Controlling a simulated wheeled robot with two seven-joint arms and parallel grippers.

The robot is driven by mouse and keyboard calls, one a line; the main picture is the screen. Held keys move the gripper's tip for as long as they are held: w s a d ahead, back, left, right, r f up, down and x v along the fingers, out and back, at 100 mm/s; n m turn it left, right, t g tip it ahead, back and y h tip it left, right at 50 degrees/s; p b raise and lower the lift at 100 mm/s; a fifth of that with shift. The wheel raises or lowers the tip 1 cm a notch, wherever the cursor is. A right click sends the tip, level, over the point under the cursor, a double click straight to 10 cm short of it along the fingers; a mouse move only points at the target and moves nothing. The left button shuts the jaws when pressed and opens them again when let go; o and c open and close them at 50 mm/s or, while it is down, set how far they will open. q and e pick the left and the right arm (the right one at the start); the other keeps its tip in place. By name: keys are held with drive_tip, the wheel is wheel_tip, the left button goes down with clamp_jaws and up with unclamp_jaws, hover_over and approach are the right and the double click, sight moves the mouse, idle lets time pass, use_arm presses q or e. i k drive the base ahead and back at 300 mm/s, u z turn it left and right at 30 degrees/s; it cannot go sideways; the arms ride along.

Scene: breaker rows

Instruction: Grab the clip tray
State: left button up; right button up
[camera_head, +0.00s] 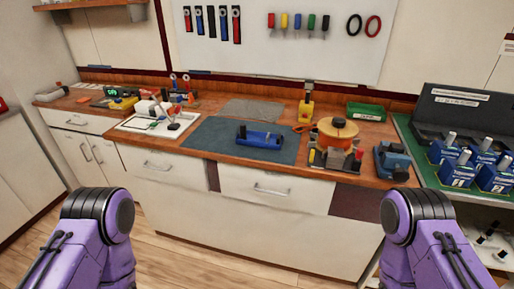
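No object can be read for certain as the clip tray. A small green tray (365,112) with a pale label on its front stands at the back right of the wooden workbench; its contents are too small to tell. A white flat tray or board (137,126) with small green, white and dark items lies on the left part of the bench. Both of my purple arms show at the bottom left and bottom right, in front of the bench. My grippers are out of view, and nothing is seen held.
A blue tool (262,138) lies on a dark mat (205,137) mid-bench. An orange spool (338,127) and a blue device (392,161) stand to the right. Blue breakers (460,170) and a black case (462,112) sit at far right. Floor before the drawers is clear.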

sight(254, 139)
drive_tip(key=u, duration=1.5)
drive_tip(key=i, duration=1.1)
drive_tip(key=z, duration=1.85)
